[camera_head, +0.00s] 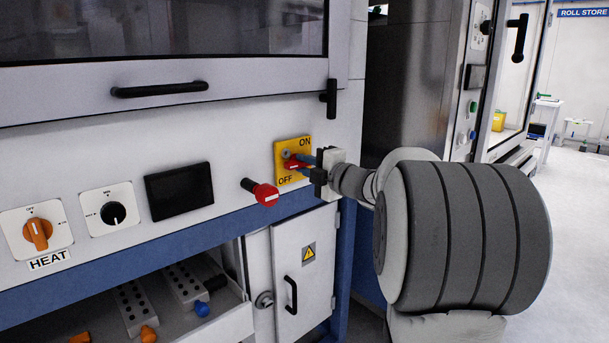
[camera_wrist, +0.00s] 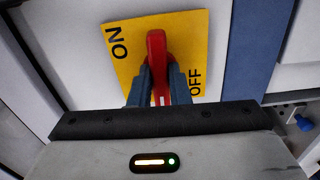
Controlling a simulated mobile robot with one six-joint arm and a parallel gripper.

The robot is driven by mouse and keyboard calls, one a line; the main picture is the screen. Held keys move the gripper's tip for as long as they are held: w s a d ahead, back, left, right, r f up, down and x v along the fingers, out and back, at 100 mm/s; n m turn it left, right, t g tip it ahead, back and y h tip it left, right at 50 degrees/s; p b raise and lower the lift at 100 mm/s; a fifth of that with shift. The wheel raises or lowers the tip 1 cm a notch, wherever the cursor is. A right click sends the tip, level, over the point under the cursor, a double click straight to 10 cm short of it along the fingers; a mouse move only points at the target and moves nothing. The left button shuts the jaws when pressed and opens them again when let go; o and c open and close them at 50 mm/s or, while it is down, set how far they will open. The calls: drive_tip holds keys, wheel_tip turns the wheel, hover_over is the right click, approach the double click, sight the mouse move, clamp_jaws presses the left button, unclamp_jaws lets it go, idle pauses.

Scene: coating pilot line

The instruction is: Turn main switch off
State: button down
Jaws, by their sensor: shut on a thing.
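The main switch is a yellow plate (camera_head: 306,154) marked ON at the top and OFF at the bottom, on the machine's white front panel. Its red handle (camera_head: 292,166) is partly hidden by my gripper (camera_head: 308,162), which reaches in from the right. In the wrist view the red handle (camera_wrist: 157,46) lies between the ON and OFF words on the yellow plate (camera_wrist: 193,35). My gripper's two blue-grey fingers (camera_wrist: 160,84) are shut on the handle, one on each side. The handle's exact setting is hard to tell.
An orange HEAT knob (camera_head: 38,234), a black knob (camera_head: 113,213) and a dark display (camera_head: 180,191) are further left. Below are a cabinet door (camera_head: 312,270) and an open drawer (camera_head: 228,325).

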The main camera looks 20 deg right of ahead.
drive_tip(key=c, duration=1.7)
unclamp_jaws()
drive_tip(key=shift+c, duration=0.2)
drive_tip(key=o, duration=0.5)
drive_tip(key=shift+c, duration=0.2)
drive_tip(key=v, duration=0.6)
